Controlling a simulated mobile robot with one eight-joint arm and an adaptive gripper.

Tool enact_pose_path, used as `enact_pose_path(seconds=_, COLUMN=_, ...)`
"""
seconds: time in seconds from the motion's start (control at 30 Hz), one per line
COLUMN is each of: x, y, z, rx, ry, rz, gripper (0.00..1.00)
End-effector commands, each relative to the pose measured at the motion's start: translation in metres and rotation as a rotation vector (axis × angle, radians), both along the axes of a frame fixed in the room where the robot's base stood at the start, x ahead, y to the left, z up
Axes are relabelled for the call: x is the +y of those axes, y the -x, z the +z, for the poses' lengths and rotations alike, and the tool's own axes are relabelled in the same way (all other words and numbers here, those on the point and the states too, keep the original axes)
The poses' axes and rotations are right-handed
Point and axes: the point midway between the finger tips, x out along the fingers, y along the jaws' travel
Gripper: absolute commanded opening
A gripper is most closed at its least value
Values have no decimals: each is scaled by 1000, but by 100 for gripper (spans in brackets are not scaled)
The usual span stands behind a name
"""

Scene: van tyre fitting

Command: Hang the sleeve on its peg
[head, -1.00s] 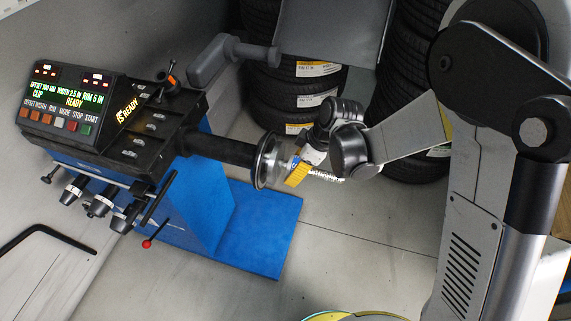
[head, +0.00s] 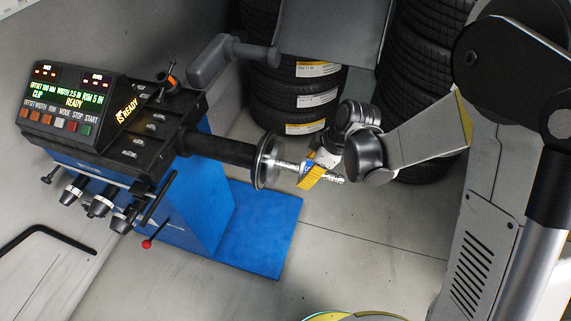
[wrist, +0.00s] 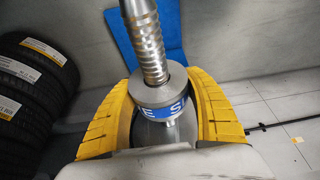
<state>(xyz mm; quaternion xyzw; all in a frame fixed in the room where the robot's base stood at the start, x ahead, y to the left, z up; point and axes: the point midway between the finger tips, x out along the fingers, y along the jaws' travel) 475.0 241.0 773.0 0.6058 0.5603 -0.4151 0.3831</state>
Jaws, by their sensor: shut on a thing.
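The sleeve (wrist: 165,107) is a short grey ring with a blue lettered band. In the wrist view it is around the threaded steel shaft (wrist: 147,45), between the yellow fingers of my gripper (wrist: 160,98). In the head view my gripper (head: 311,173) is shut on the sleeve, near the outer end of the shaft (head: 286,166). A little of the shaft shows beyond the gripper. Several pegs stick out from the side of the blue balancing machine, and dark and silver cones (head: 100,204) sit on some of them. I cannot tell which peg is the sleeve's.
The machine's flange (head: 266,162) stands left of my gripper. A red-knobbed lever (head: 148,243) hangs near the cones. Stacked tyres (head: 300,98) and a grey hood (head: 335,30) are behind. The floor (head: 370,240) in front of the shaft is clear.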

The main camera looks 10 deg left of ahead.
Motion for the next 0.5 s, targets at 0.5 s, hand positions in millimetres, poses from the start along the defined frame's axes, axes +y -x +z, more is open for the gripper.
enact_pose_path(seconds=0.5, x=-34, y=3, z=0, rx=0, ry=-1, rz=-1, gripper=24)
